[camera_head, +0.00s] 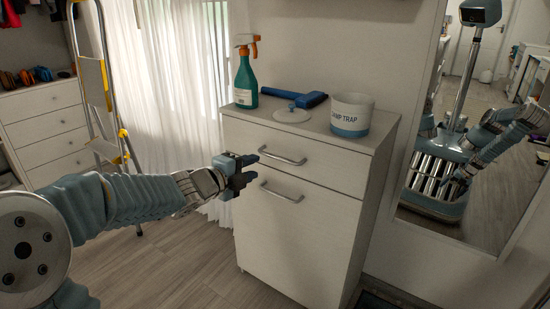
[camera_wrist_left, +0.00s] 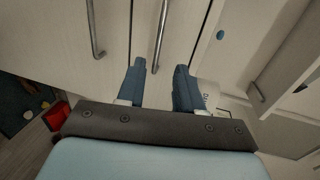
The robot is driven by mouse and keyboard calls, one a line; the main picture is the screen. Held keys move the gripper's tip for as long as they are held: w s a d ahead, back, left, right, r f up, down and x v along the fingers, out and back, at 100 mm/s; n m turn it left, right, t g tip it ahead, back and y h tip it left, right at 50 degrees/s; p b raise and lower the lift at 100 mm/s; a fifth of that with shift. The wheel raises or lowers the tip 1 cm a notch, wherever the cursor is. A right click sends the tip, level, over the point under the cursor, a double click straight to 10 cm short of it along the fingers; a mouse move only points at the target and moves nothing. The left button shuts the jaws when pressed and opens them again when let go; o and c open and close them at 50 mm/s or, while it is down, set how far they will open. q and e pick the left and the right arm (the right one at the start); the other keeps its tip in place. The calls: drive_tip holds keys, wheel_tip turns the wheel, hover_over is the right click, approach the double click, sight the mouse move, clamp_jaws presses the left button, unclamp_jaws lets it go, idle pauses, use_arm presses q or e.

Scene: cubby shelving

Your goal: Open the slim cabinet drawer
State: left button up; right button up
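The slim white cabinet (camera_head: 300,235) stands against the wall in the head view. Its top drawer (camera_head: 330,170) looks shut, with a horizontal metal bar handle (camera_head: 283,158). A second bar handle (camera_head: 282,192) is on the larger front below. My left gripper (camera_head: 254,170) is open and empty, just in front of the cabinet at the left ends of the handles. In the left wrist view, the drawer handle (camera_wrist_left: 161,35) lines up with the gap between the left fingers (camera_wrist_left: 158,85), apparently beyond the tips. The lower handle (camera_wrist_left: 95,30) is outside that gap. My right gripper is not directly in view.
On the cabinet top are a spray bottle (camera_head: 246,75), a blue tool (camera_head: 297,97), a white lid (camera_head: 292,114) and a damp trap tub (camera_head: 351,116). A stepladder (camera_head: 93,80) stands left. A mirror (camera_head: 480,130) at right reflects me. The floor before the cabinet is clear.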

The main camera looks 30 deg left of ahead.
sight(276, 158)
use_arm(q)
drive_tip(key=x, duration=1.1)
drive_tip(key=shift+d+b, duration=0.1)
drive_tip(key=shift+b, duration=0.2)
drive_tip(key=shift+c, duration=0.2)
clamp_jaws()
drive_tip(key=shift+f, duration=0.1)
idle(0.5)
